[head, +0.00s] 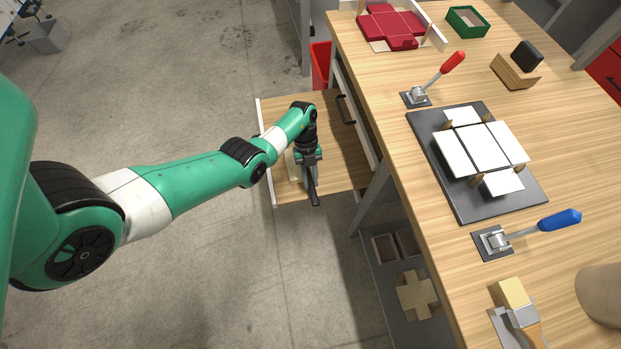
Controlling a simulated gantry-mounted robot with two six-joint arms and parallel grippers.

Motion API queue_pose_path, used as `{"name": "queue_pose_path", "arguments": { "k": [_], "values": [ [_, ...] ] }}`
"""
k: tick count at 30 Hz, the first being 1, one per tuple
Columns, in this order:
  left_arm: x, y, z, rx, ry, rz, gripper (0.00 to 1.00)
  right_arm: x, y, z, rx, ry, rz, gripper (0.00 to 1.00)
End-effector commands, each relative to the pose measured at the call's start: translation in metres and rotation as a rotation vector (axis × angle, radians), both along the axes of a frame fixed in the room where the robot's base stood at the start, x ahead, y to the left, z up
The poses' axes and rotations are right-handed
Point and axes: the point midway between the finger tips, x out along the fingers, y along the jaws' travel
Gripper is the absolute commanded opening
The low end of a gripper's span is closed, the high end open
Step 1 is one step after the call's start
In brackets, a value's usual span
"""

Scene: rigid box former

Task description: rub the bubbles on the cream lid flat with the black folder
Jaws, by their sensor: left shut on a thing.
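My left gripper (312,170) is over the open wooden drawer (343,155) at the left side of the table. It is shut on a slim dark thing (315,195) that points down the picture and looks like the black folder. A narrow pale thing (293,166) shows beside the gripper, partly hidden by it; I cannot tell what it is. On the table, a cross-shaped white piece (479,147), perhaps the cream lid, lies on a dark plate (462,205) between small wooden posts. No bubbles can be made out at this size. My right gripper is not in view.
A red-handled clamp (416,97) and a blue-handled clamp (494,242) flank the plate. A brush (513,294) lies near the front. A red cross-shaped piece (393,24), green tray (468,20) and black block (527,56) on a wooden stand are farther back.

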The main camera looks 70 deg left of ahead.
Motion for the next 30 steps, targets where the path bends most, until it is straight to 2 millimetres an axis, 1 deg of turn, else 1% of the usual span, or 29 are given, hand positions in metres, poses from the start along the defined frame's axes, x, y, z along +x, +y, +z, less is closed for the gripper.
{"name": "queue_pose_path", "arguments": {
  "k": [10,21,30],
  "values": [
    [0.0,0.001,-0.002,0.001,0.001,0.0,0.0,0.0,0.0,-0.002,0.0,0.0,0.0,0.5],
    [0.001,0.011,-0.001,0.001,0.0,0.001,0.0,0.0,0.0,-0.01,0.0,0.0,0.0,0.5],
    [0.001,0.012,0.0,0.0,0.0,0.0,0.0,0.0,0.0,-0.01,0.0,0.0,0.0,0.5]
  ]
}}
